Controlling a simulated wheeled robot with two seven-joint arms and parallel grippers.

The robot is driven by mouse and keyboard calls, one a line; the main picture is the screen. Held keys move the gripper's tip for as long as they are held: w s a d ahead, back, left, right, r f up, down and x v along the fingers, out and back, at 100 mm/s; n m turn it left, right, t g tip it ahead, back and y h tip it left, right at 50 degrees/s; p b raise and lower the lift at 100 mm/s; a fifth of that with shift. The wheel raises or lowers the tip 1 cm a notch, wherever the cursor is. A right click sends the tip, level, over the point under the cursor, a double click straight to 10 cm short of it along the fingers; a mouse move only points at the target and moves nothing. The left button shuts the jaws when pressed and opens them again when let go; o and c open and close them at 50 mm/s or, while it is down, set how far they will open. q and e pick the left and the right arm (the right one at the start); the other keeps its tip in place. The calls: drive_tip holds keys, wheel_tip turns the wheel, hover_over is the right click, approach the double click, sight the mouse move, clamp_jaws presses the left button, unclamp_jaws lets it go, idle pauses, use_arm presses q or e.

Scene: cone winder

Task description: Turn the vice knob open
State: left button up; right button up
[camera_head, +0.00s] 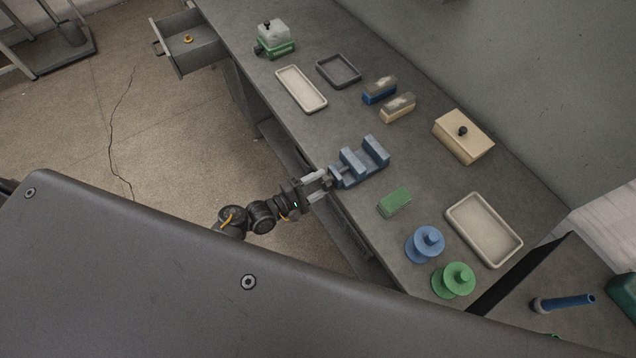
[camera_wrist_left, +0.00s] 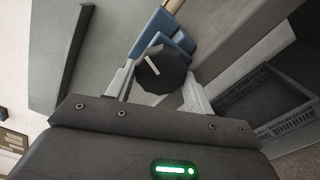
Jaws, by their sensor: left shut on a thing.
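The blue-grey vice (camera_head: 362,163) sits on the workbench near its front edge. In the left wrist view the vice (camera_wrist_left: 163,32) shows behind its dark faceted knob (camera_wrist_left: 161,70), which has a white line on its face. My left gripper (camera_head: 326,180) reaches in from the front of the bench, level with the vice's near end. In the left wrist view its two fingers (camera_wrist_left: 158,90) stand on either side of the knob and are shut on it. The knob is mostly hidden by the fingers in the head view. My right gripper is not in view.
On the grey bench (camera_head: 300,120) lie a green block (camera_head: 394,202), blue (camera_head: 425,244) and green (camera_head: 454,280) spools, pale trays (camera_head: 301,88), a beige box (camera_head: 463,136) and two brush-like blocks (camera_head: 398,107). An open drawer (camera_head: 190,50) juts out at the far left.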

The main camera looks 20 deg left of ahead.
use_arm(q)
drive_tip(key=shift+w, duration=0.1)
drive_tip(key=o, duration=1)
drive_tip(key=shift+a, duration=0.1)
drive_tip(key=shift+b+v, duration=1.25)
drive_tip(key=shift+v, duration=4.1)
